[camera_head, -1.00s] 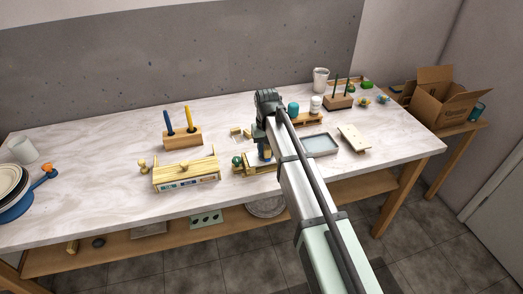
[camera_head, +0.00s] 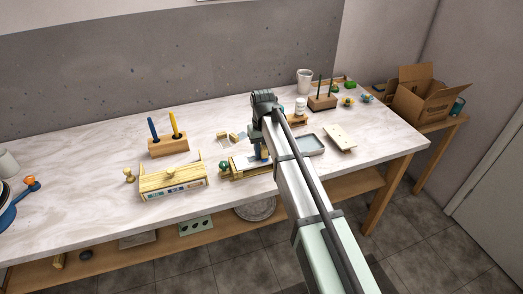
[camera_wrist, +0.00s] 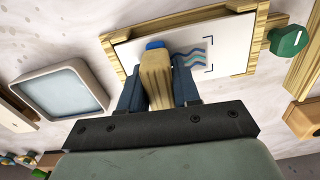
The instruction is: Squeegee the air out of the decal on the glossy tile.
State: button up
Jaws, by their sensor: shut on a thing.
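The glossy white tile (camera_wrist: 235,45) lies in a wooden frame (camera_wrist: 112,48) in the wrist view; the framed tile also shows in the head view (camera_head: 240,163). The decal (camera_wrist: 190,55), with wavy coloured stripes, lies on the tile between dark corner marks. My gripper (camera_wrist: 158,85) is shut on a wooden-handled squeegee (camera_wrist: 156,72) with a blue edge (camera_wrist: 154,44). The squeegee is over the tile, at the decal's left end, and hides part of it. I cannot tell whether its edge touches. In the head view my gripper (camera_head: 261,155) is over the tile's right part.
A green knob (camera_wrist: 288,41) sits beside the frame. A grey shallow tray (camera_head: 310,146) and a pale board (camera_head: 340,138) lie to the right. A wooden rack (camera_head: 173,183) and a block with blue and yellow tools (camera_head: 168,147) stand left.

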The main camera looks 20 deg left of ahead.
jog(key=shift+r, duration=0.1)
jog(key=shift+r, duration=3.45)
jog(key=shift+s+a, duration=0.1)
